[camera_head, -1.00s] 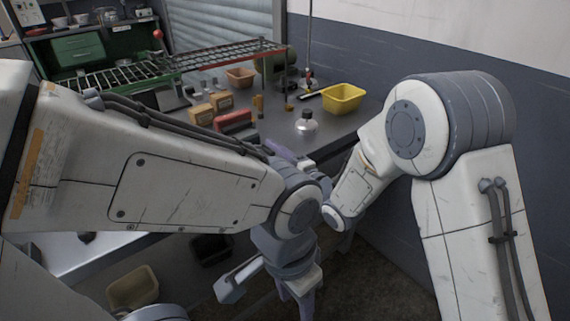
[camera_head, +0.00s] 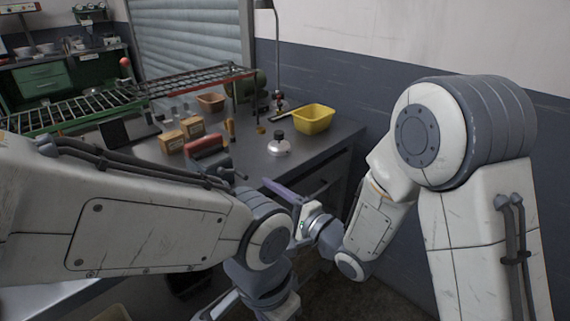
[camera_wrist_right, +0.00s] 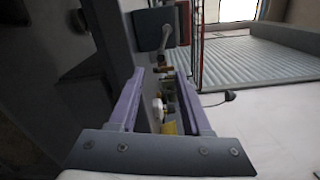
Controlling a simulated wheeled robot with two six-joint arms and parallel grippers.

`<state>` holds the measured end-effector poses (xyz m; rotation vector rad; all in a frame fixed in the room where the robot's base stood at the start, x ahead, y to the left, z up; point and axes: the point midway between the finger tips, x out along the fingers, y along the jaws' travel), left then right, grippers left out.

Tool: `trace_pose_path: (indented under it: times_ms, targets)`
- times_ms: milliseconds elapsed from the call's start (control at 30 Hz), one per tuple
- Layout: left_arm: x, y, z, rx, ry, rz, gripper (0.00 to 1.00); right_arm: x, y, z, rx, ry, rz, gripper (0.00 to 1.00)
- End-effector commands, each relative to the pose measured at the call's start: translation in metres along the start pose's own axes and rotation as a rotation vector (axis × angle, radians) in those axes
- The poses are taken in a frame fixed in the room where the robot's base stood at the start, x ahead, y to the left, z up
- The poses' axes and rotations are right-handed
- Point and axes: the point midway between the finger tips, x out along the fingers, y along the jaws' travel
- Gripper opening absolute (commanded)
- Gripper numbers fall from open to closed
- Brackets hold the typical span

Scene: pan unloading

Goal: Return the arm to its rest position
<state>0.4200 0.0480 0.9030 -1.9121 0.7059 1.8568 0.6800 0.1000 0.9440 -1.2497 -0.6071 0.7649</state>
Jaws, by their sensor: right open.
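My right gripper (camera_head: 277,188) shows in the head view in front of the workbench's near right edge, beside my left forearm.
On the grey workbench (camera_head: 345,133) stand a yellow bin (camera_head: 312,119), a silver bottle with a dark cap (camera_head: 279,146), small brown boxes (camera_head: 172,141) and a red-topped item (camera_head: 207,145). A wire rack (camera_head: 185,84) spans behind them. A wall (camera_head: 370,85) borders the right side.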

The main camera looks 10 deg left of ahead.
Motion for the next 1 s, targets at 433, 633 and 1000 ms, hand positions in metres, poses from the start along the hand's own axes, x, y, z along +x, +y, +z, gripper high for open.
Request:
trace_pose_path:
  times_ms: [433, 633, 1000]
  targets:
    - [0.000, 0.000, 0.000, 0.000, 0.000, 0.000, 0.50, -0.030, 0.028, -0.010, -0.590, 0.130, 0.486, 0.48]
    - [0.000, 0.000, 0.000, 0.000, 0.000, 0.000, 0.50, -0.090, 0.047, 0.001, -0.884, 0.025, 0.862, 0.48]
    - [0.000, 0.000, 0.000, 0.000, 0.000, 0.000, 0.50, -0.221, 0.065, 0.067, -1.133, -0.547, 1.301, 0.48]
